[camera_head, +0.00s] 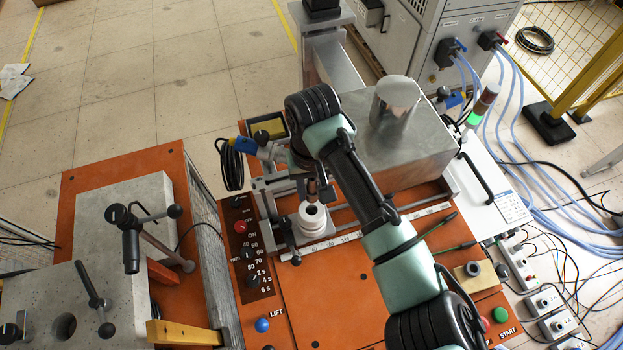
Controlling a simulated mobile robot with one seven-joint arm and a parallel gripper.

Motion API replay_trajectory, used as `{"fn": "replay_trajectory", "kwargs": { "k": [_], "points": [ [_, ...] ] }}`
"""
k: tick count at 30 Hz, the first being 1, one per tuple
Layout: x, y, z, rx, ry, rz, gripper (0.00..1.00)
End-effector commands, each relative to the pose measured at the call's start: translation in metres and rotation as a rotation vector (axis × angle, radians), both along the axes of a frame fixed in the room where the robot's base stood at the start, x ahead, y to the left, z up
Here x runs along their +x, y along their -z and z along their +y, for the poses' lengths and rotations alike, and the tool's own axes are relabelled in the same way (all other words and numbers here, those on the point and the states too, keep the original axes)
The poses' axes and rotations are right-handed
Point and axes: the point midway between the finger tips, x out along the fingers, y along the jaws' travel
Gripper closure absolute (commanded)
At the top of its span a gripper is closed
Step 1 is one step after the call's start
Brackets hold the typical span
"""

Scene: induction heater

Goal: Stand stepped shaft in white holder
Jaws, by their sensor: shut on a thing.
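The white holder (312,217) is a round stepped piece with a dark hole in its top. The shaft looks upright, close above or behind the holder's hole. I cannot tell whether it touches the holder. The rest of the shaft and the fingertips are hidden.
A grey metal block with a steel cylinder (396,103) stands behind right of my wrist. A scale strip (400,222) runs along the bench. A panel of knobs (250,250) lies to the left. A clamp handle (290,238) is close left of the holder. The front orange surface (335,295) is clear.

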Motion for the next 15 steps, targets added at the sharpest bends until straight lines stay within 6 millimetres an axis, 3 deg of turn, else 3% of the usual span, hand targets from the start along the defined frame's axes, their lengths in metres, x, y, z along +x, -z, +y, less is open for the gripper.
{"fn": "replay_trajectory", "kwargs": {
  "k": [15],
  "points": [
    [0.001,0.044,0.000,-0.002,-0.001,-0.002,1.00]
  ]
}}
